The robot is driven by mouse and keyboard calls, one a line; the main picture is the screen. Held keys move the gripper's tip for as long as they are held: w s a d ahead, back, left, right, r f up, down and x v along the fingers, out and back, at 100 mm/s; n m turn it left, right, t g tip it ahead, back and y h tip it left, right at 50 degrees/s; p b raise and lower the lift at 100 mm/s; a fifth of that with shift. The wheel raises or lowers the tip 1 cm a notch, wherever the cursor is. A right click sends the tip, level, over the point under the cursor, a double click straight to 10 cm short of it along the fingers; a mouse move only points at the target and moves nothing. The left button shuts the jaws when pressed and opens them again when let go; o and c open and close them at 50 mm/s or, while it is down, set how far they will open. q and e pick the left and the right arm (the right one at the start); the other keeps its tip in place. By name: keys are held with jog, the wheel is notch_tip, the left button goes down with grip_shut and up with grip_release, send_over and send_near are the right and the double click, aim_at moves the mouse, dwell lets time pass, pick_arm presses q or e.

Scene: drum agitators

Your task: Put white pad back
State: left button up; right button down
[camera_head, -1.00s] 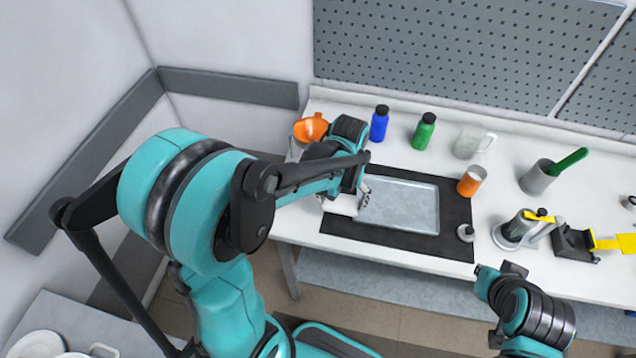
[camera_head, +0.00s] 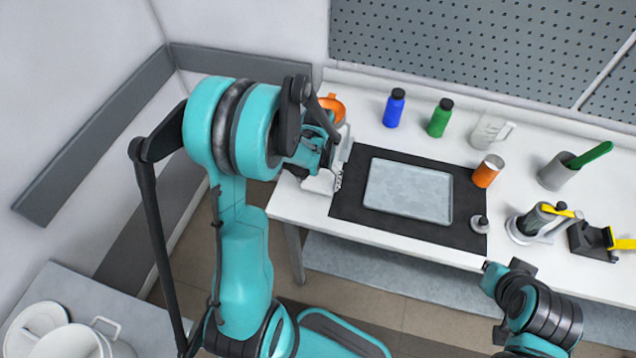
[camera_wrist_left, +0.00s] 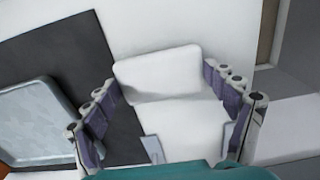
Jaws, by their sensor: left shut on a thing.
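My left gripper (camera_head: 328,172) is over the left end of the white table, beside the black mat. In the left wrist view the white pad (camera_wrist_left: 158,72) lies between the two fingers of this gripper (camera_wrist_left: 163,80), and the gripper is shut on it. The pad is a pale block with rounded corners. In the head view the pad is hard to tell from the white table and the gripper. I cannot tell whether it touches the table. My right gripper (camera_head: 490,273) shows only in part at the table's front edge, and its jaws are unclear.
A grey metal tray (camera_head: 408,190) lies on the black mat (camera_head: 350,208). An orange funnel-like thing (camera_head: 333,106) stands behind my left gripper.

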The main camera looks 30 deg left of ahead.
pick_arm(q)
jog(key=shift+f, duration=0.35)
jog(key=shift+r, duration=0.1)
jog(key=shift+f, duration=0.25)
jog(key=o, duration=0.9)
jog(key=shift+r, duration=0.1)
